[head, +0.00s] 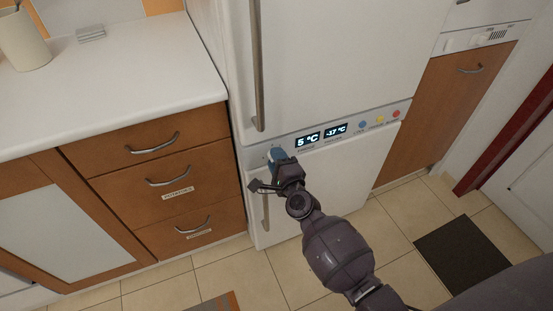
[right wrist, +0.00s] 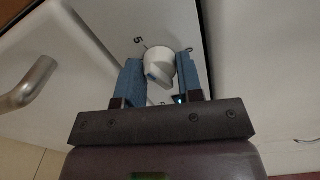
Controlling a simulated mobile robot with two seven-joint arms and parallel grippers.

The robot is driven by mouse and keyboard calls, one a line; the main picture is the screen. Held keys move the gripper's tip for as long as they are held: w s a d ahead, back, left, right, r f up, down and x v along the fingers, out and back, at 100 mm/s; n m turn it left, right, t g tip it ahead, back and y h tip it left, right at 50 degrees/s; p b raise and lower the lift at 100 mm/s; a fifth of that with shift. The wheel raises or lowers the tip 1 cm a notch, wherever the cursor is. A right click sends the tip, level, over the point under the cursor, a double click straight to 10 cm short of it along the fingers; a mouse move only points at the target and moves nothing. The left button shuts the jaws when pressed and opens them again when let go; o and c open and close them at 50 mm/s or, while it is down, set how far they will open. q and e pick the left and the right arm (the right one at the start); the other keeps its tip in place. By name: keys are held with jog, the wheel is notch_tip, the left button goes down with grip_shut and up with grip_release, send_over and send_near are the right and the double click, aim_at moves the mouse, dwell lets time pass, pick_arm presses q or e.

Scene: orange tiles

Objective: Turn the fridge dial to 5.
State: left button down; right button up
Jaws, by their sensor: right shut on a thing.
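The fridge (head: 315,70) is white, with a control panel between its two doors. Its dial is a round white knob (right wrist: 158,60) with a blue-grey mark on its face, seen in the right wrist view. A "5" (right wrist: 138,41) is printed on the panel up and left of the knob; other marks are too small or covered to read surely. My right gripper (head: 277,155) is at the panel's left end, its blue fingers on either side of the knob, shut on it; it also shows in the right wrist view (right wrist: 158,75). In the head view the gripper hides the knob. My left gripper is out of view.
The panel displays read 5 °C (head: 307,141) and -17 °C (head: 336,131), with coloured buttons (head: 380,118) to their right. Door handles (head: 257,65) stick out above and below the gripper. Wooden drawers (head: 165,165) stand left; the tiled floor in front is mostly clear.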

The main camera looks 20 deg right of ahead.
jog(key=o, duration=0.9)
jog(key=shift+s, duration=0.15)
jog(key=s, duration=0.5)
jog(key=s+p, duration=0.1)
jog(key=s, duration=0.4)
jog(key=shift+s+d, duration=0.2)
jog(key=shift+s, duration=0.1)
